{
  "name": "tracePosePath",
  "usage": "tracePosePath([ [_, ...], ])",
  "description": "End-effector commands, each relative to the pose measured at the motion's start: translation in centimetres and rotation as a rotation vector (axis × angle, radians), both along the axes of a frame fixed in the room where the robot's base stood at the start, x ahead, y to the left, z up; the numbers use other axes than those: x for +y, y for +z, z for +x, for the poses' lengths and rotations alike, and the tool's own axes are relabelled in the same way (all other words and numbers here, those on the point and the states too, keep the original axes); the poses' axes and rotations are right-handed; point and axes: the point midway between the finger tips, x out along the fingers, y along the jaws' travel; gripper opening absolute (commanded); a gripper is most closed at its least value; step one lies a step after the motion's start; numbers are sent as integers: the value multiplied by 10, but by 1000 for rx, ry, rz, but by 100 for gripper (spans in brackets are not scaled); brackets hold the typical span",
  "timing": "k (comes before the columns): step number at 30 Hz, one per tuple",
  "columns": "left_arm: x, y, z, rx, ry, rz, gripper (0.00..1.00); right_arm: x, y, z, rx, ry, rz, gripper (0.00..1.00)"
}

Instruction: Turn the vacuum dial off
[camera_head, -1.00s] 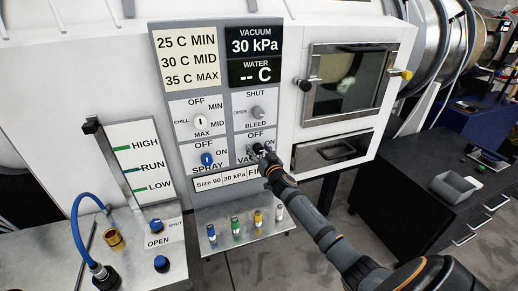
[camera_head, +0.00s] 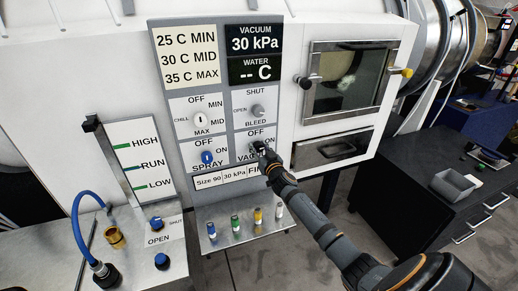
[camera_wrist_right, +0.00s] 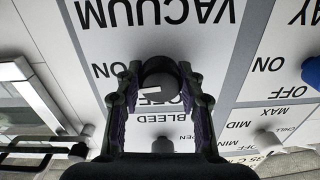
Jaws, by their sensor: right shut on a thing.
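The vacuum dial (camera_wrist_right: 160,82) is a dark round knob on the white panel square labelled VACUUM, with OFF and ON marks. In the wrist view, which is upside down, it sits between the two fingers of my right gripper (camera_wrist_right: 158,88), which are shut on its sides. A pale mark shows on the knob, but I cannot tell which setting it points to. In the head view my right gripper (camera_head: 262,151) is at the panel and covers most of the dial and part of its label. My left gripper is not in view.
The bleed dial (camera_head: 257,111) is just above, and the blue spray dial (camera_head: 207,157) is to the left. A shelf with several coloured pegs (camera_head: 257,217) juts out below. A windowed door (camera_head: 347,78) and a drawer (camera_head: 332,150) are to the right.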

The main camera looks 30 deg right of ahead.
Motion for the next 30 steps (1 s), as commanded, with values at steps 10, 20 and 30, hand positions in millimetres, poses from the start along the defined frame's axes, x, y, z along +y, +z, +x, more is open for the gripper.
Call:
tracePosePath([
  [10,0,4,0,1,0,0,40,0,1,0,70,-1,-289,7],
  [20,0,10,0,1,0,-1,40,0,1,0,144,0,-595,7],
  [30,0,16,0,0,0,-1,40,1,1,0,219,1,-907,7],
])
